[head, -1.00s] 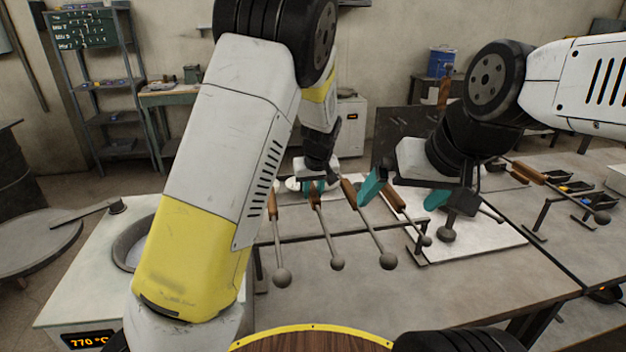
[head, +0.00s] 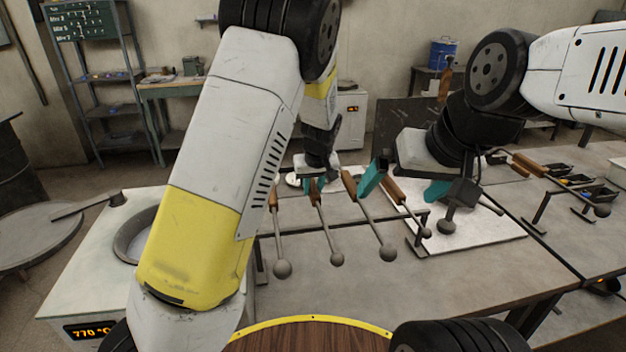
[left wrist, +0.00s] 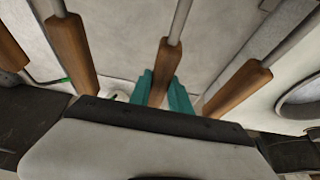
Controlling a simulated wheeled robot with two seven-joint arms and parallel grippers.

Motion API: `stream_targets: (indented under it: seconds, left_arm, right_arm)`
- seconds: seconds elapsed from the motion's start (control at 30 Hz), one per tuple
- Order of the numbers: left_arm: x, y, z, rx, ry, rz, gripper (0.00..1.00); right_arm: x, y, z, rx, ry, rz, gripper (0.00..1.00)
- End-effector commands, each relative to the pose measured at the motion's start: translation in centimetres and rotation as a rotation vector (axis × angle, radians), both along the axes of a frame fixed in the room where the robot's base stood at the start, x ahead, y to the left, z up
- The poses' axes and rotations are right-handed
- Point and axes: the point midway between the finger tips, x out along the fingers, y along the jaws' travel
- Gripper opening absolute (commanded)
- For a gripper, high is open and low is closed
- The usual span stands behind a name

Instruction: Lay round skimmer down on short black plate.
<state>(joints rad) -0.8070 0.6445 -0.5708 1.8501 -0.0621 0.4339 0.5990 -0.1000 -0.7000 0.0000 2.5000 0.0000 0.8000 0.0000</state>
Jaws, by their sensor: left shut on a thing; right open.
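My left gripper (head: 316,185) is shut on the brown wooden handle of a long tool (head: 328,238) with a grey rounded end, second from the left in the row. In the left wrist view the teal fingers (left wrist: 163,92) close on the middle wooden handle (left wrist: 165,65). I cannot tell from its end whether this tool is the round skimmer. My right gripper (head: 405,184) is open above the right end of the row, with no tool seen held. I cannot tell which dark flat piece is the short black plate.
Similar tools hang close on both sides, one at left (head: 282,268) and one at right (head: 388,253), along a dark rail (head: 300,235). A furnace (head: 90,262) reading 770 °C stands at left. Small black trays (head: 600,198) lie far right. The front bench is clear.

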Motion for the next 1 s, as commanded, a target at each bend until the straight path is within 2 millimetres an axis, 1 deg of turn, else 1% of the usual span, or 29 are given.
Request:
stream_targets:
  seconds: [0.2, 0.23, 0.33, 0.67, 0.77, 1.0]
  left_arm:
    - [0.1, 0.0, -0.2, -0.002, -0.002, 0.0, 0.0]
    - [0.1, 0.0, -0.2, -0.002, -0.003, 0.0, 0.29]
    - [0.1, 0.0, -0.2, -0.001, -0.002, 0.001, 0.49]
    - [-0.1, 0.0, -0.2, 0.001, 0.001, 0.0, 0.49]
    - [-0.4, -0.2, 0.7, -0.001, -0.001, 0.0, 0.49]
    - [-1.9, -0.5, 4.6, -0.003, -0.003, -0.002, 0.49]
  right_arm:
    - [0.0, 0.0, 0.0, 0.0, 0.0, 0.0, 1.0]
    - [0.0, 0.0, 0.0, 0.0, 0.0, 0.0, 1.0]
    - [0.0, 0.0, 0.0, 0.0, 0.0, 0.0, 1.0]
    - [0.0, 0.0, 0.0, 0.0, 0.0, 0.0, 1.0]
    - [0.0, 0.0, 0.0, 0.0, 0.0, 0.0, 1.0]
    - [0.0, 0.0, 0.0, 0.0, 0.0, 0.0, 1.0]
